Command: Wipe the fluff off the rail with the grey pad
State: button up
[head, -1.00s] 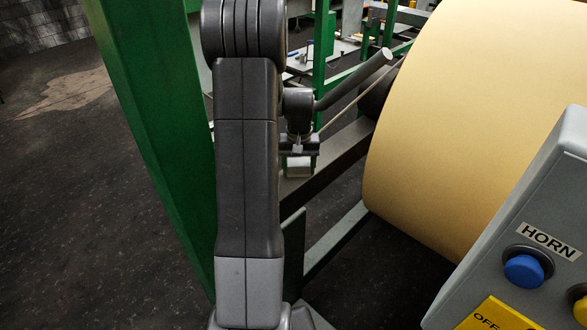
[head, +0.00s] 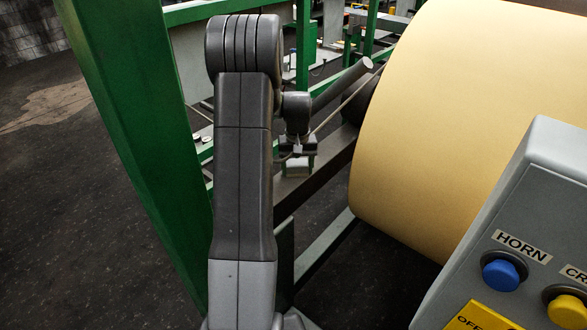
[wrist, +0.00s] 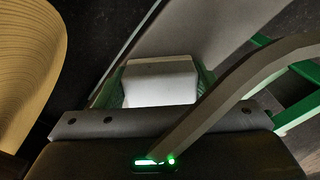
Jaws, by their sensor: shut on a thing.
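My gripper (head: 297,152) is shut on the grey pad (head: 297,169), a small pale block that sticks out below the jaws in the head view. The pad also shows in the wrist view (wrist: 160,82), between the green-tinted fingers. The rail (head: 332,155) is a flat dark-grey beam running diagonally beside and behind the pad. In the wrist view a grey flat band (wrist: 195,38), which looks like the rail, lies just beyond the pad. I cannot tell whether the pad touches it. I cannot make out any fluff in either view.
A large cream roll (head: 455,125) stands close to the right of my gripper. A green post (head: 135,140) rises on the left of my arm. A grey control box (head: 530,225) with a HORN label and blue button is at the lower right. Dark floor is open at left.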

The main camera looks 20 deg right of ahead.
jog(key=shift+w+d+f, duration=0.1)
jog(key=shift+w+d, duration=0.3)
jog(key=shift+d, duration=0.3)
jog(key=shift+r+p, duration=2)
jog(key=shift+r, duration=1.05)
jog(key=shift+r+p, duration=1)
jog(key=shift+r, duration=0.55)
jog(key=shift+f, duration=0.1)
